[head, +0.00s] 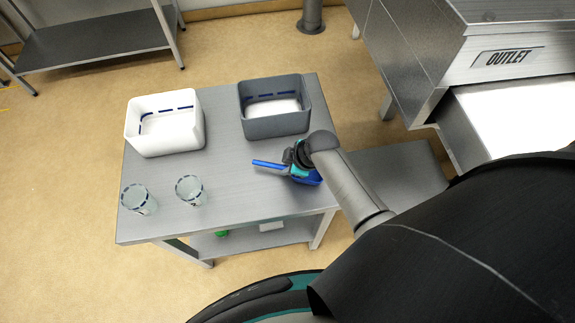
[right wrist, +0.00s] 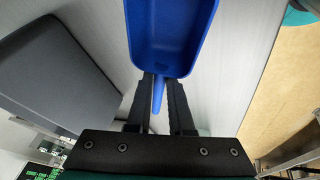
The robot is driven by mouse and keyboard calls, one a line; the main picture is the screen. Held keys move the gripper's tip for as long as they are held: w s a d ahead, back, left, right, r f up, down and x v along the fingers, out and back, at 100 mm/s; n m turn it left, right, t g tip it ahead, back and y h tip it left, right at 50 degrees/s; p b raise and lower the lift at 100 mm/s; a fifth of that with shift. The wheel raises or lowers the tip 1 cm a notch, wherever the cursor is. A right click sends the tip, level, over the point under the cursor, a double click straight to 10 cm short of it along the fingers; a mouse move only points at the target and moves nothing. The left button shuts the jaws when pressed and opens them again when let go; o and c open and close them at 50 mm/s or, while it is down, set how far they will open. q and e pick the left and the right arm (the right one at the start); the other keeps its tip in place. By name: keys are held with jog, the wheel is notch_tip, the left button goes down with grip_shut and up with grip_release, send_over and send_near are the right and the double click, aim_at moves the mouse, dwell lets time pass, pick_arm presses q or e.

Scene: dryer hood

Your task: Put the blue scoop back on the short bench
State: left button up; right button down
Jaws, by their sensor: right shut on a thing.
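The blue scoop (head: 268,164) is at the right front part of a steel bench (head: 240,180). My right gripper (head: 291,165) is shut on its handle. In the head view the handle points left and the bowl shows at the right, partly behind the gripper. In the right wrist view the scoop's bowl (right wrist: 172,35) lies beyond the fingertips (right wrist: 160,80), with the handle running between the fingers. The pale bench top shows behind it. I cannot tell whether the scoop touches the bench. My left gripper is out of view.
A white bin (head: 166,145) and a grey bin (head: 275,126) stand at the back of the bench. Two clear cups (head: 139,200) (head: 190,190) stand at its left front. The steel machine marked OUTLET (head: 510,58) is at the right. The bench's middle front is clear.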

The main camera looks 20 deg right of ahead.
jog(key=shift+f, duration=0.1)
jog(key=c, duration=1.3)
grip_release()
jog(key=shift+f, duration=0.1)
jog(key=o, duration=0.5)
jog(key=shift+r, duration=0.25)
jog(key=p+v, duration=0.3)
jog(key=v, duration=0.9)
jog(key=shift+f, duration=0.1)
